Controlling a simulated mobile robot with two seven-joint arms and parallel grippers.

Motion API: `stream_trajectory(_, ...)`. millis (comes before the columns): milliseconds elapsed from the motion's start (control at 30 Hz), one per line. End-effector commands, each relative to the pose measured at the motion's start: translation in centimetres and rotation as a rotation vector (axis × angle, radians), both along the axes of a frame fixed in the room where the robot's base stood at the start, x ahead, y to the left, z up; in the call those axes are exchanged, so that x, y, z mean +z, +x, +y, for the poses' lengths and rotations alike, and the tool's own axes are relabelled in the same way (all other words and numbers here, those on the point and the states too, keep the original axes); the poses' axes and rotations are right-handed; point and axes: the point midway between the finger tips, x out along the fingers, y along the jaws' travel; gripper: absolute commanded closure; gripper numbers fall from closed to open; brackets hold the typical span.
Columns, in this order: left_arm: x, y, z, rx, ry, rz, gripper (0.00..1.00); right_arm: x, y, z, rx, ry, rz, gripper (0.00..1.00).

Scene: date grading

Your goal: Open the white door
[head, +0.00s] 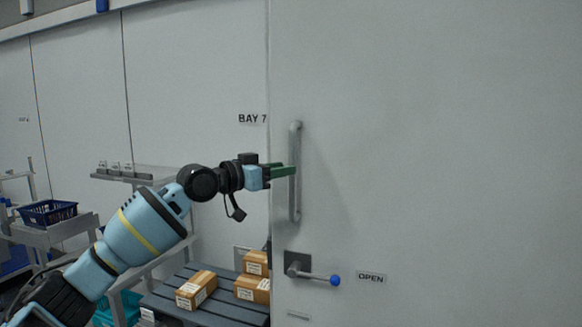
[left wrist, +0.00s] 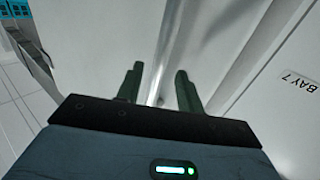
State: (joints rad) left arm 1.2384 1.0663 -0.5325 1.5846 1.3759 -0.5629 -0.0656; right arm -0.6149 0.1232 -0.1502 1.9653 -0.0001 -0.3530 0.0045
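The white door (head: 430,150) fills the right of the head view. A grey vertical bar handle (head: 295,205) is near its left edge. Below it, a lever (head: 312,276) with a blue knob (head: 335,280) lies nearly level, pointing right towards an OPEN label (head: 371,277). My left gripper (head: 284,170) is at the bar's upper half, with its green fingers reaching it. In the left wrist view the fingers (left wrist: 160,75) are apart, with a grey strip, likely the bar, between them. I cannot tell whether they touch it. My right gripper is not in view.
A slatted pallet (head: 205,305) with several cardboard boxes (head: 197,290) stands low, left of the door edge, which partly hides it. Shelving with a dark blue basket (head: 48,213) stands further left. The wall left of the door bears a BAY 7 sign (head: 252,118).

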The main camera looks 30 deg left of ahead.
Motion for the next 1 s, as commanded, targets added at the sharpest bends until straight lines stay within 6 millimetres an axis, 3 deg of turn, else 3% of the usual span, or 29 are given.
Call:
stream_trajectory(300, 0.1, 3.4, -1.3, 0.000, -0.002, -0.002, 0.63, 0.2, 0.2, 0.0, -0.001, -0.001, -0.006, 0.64)
stream_trajectory(667, 0.0, 3.9, -1.5, 0.000, 0.002, -0.001, 0.63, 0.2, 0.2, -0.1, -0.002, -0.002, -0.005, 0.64)
stream_trajectory(967, 0.0, 3.8, -1.4, 0.000, 0.001, 0.001, 1.00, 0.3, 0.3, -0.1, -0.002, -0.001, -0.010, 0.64)
stream_trajectory(1000, 0.0, 3.8, -1.4, 0.000, 0.001, 0.001, 1.00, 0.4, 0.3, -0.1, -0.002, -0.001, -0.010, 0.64)
